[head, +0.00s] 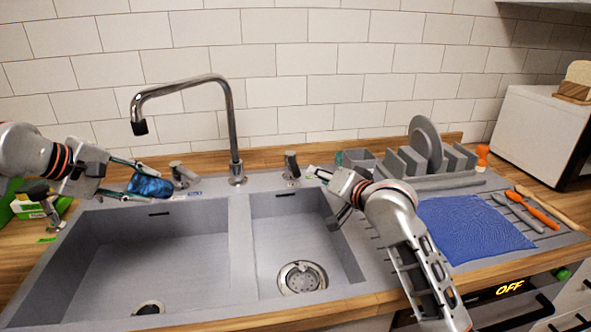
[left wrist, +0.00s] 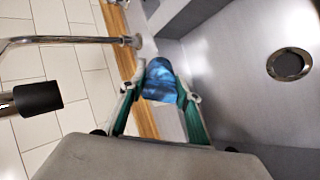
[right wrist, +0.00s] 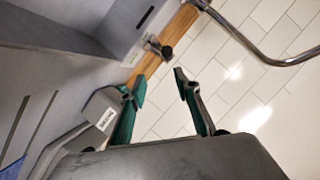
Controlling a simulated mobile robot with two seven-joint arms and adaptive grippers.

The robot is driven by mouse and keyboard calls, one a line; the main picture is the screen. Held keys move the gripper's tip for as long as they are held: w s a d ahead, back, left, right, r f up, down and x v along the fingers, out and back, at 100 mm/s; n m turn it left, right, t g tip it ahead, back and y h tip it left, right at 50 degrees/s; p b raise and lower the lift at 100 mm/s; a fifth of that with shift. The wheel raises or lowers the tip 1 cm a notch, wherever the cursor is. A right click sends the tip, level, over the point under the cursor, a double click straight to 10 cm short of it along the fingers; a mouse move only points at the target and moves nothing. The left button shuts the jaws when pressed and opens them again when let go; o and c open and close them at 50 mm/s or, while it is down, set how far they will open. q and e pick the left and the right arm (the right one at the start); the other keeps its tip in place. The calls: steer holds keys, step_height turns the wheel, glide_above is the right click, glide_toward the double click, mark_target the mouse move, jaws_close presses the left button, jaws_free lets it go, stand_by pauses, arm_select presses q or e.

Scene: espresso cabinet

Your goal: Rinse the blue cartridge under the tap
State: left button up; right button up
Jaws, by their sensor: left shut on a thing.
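The blue cartridge (head: 152,187) is held between the fingers of my left gripper (head: 135,180), over the back edge of the left basin. In the left wrist view the cartridge (left wrist: 161,80) sits between both green-padded fingertips. The chrome tap (head: 235,130) arches to the left and its dark nozzle (head: 139,127) shows above the cartridge in the head view. No water shows at the nozzle. The right tap handle (head: 292,165) stands right of the tap base. My right gripper (head: 316,172) is beside that handle; its fingers (right wrist: 158,82) are apart and empty in the right wrist view.
The sink has a left basin (head: 150,250) and a smaller right basin (head: 285,225). A left handle (head: 183,174) stands close to the cartridge. A dish rack (head: 405,160) with a grey plate (head: 425,140) and a blue cloth (head: 470,225) are at the right.

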mark_target(296, 166)
steer(key=x, duration=0.4)
steer(key=a+x, duration=0.1)
steer(key=x, duration=0.3)
steer(key=s+a+x, duration=0.1)
steer(key=x, duration=0.3)
steer(key=shift+w+a+r, duration=0.1)
steer(key=shift+r, duration=0.15)
jaws_close()
